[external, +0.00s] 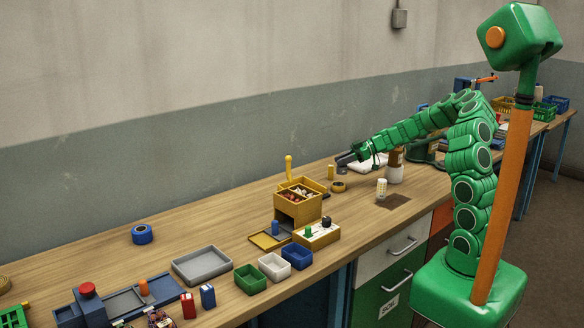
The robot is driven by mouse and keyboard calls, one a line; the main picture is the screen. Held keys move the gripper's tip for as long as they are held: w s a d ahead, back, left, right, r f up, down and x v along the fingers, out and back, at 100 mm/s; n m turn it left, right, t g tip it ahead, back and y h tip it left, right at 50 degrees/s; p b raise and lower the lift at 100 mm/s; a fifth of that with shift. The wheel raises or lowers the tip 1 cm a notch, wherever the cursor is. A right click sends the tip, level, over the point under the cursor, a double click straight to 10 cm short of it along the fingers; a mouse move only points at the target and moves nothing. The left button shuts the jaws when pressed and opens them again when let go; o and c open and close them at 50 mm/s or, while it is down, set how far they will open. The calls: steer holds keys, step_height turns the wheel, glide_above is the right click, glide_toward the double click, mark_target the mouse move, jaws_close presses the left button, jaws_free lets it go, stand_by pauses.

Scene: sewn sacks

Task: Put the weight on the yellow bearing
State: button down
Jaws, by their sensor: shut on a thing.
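My gripper (347,159) is at the end of my green arm, low over the far middle of the bench. It is shut on a small dark grey piece at its tips, which looks like the weight; its outline is hard to tell from the fingers. A yellow ring (338,186), which looks like the yellow bearing, lies flat on the bench just below and in front of the gripper. The held piece appears above the ring and apart from it. A small yellow cylinder (331,172) stands just left of the gripper.
Trays (202,266) lie at front left. The bench behind the yellow box is clear.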

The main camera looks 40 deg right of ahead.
mark_target(339, 171)
steer(key=shift+w+f, duration=0.5)
steer(key=shift+f, duration=0.2)
steer(key=shift+w+f, duration=0.45)
steer(key=shift+f, duration=1.55)
steer(key=c, duration=0.8)
jaws_free()
steer(key=shift+f, duration=0.1)
